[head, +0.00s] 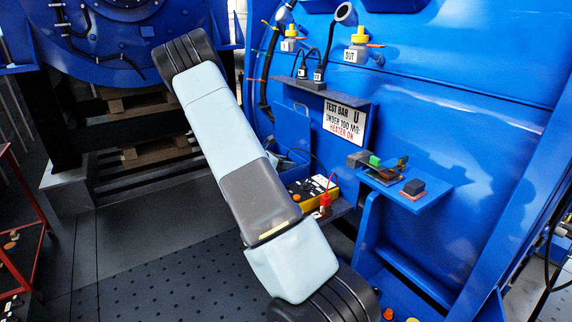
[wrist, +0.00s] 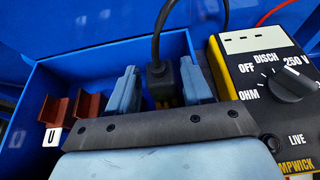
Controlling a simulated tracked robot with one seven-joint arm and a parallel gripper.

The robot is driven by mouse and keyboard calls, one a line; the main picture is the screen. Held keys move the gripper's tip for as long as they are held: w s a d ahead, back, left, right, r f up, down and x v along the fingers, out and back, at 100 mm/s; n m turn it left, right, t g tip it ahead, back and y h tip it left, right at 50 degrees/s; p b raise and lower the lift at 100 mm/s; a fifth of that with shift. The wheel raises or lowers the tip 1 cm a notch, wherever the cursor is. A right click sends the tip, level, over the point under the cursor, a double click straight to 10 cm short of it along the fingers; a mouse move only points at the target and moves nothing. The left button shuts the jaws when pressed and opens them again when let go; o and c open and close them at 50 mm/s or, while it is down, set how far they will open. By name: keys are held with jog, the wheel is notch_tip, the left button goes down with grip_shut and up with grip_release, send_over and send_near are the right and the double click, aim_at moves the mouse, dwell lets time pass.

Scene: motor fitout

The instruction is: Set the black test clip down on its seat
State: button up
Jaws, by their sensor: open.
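The black test clip (wrist: 160,84) stands in the wrist view with its black cable rising from the top. My gripper (wrist: 159,73) is open, one light blue finger on each side of the clip, with a narrow gap visible at each side. The clip's lower end and whatever lies under it are hidden behind my gripper's dark front plate, so I cannot tell how it rests on its seat. My gripper and the clip are hidden by my arm in the head view.
Brown-red brackets (wrist: 70,115) with a U label stand left in a blue box (wrist: 75,75). A yellow-black meter (wrist: 265,85) is close on the right. In the head view, a sign (head: 344,121) and a small blue shelf (head: 425,189) with parts are on the blue housing.

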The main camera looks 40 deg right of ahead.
jog(key=v, duration=1.3)
jog(key=shift+a, duration=0.4)
